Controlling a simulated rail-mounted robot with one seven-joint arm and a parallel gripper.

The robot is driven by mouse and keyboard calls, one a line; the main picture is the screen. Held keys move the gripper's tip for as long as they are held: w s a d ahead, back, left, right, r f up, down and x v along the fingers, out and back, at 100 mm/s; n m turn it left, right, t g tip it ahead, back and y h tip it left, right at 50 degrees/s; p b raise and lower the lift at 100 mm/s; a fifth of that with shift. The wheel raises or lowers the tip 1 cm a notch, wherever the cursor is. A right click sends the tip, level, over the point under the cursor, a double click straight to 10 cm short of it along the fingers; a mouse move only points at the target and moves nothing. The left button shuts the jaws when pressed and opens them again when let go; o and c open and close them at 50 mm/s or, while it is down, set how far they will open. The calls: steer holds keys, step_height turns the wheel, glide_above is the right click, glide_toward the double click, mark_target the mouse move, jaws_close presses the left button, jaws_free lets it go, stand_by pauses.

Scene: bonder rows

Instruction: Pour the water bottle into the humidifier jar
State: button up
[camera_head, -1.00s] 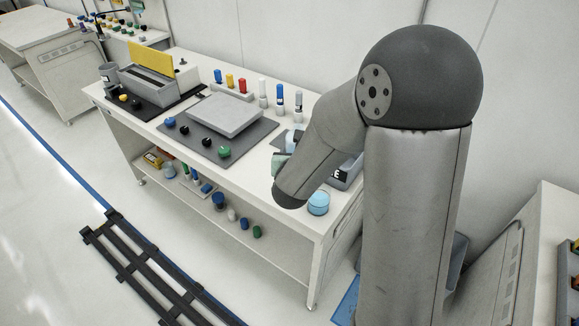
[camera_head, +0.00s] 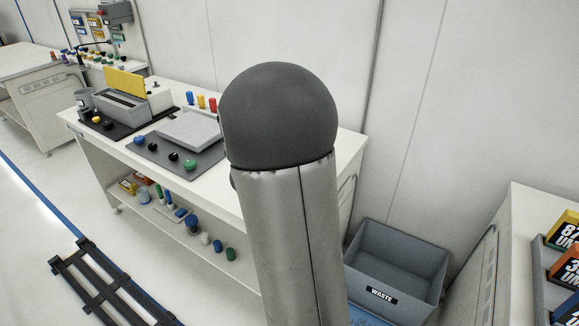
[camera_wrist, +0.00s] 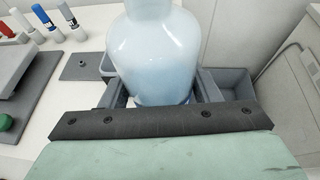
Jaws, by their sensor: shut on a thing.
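In the wrist view my gripper (camera_wrist: 160,98) is shut on a translucent water bottle (camera_wrist: 155,50) holding pale bluish liquid. The fingers are on either side of its lower body. The bottle's top is cut off by the upper edge of that view, and I cannot tell its tilt relative to the table. In the head view my large grey arm hides the gripper, the bottle and the right part of the bench. I cannot make out the humidifier jar in either current view.
The white bench (camera_head: 340,150) carries a grey scale-like plate (camera_head: 188,130), several coloured knobs and markers, and a box with a yellow lid (camera_head: 125,82). A grey waste bin (camera_head: 398,262) stands right of my arm. Grey container walls (camera_wrist: 232,82) show behind the bottle.

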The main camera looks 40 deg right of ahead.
steer(key=shift+s+d+f+n+p, duration=0.2)
steer(key=shift+s+d+n+p, duration=0.15)
steer(key=shift+p, duration=0.35)
steer(key=shift+s+d+f+n+g+h+p, duration=0.15)
steer(key=shift+s+f+n+g+h+p, duration=0.2)
steer(key=shift+f+n+h+p, duration=0.2)
steer(key=shift+s+d+f+n+g+h+p, duration=0.15)
steer(key=shift+s+f+n+g+h+p, duration=0.2)
steer(key=shift+n, duration=0.25)
steer(key=shift+d+n+p, duration=0.1)
steer(key=shift+n+p, duration=0.2)
steer(key=shift+p, duration=0.05)
steer(key=n+h, duration=0.1)
steer(key=f+n+h+p, duration=0.1)
steer(key=n, duration=0.1)
steer(key=s+n+h, duration=0.1)
steer(key=n, duration=0.1)
steer(key=shift+d+f+g, duration=0.15)
steer(key=shift+d+g, duration=0.15)
steer(key=shift+g, duration=0.1)
steer(key=shift+f+n+h, duration=0.1)
steer(key=shift+n+h, duration=0.2)
steer(key=shift+n, duration=0.1)
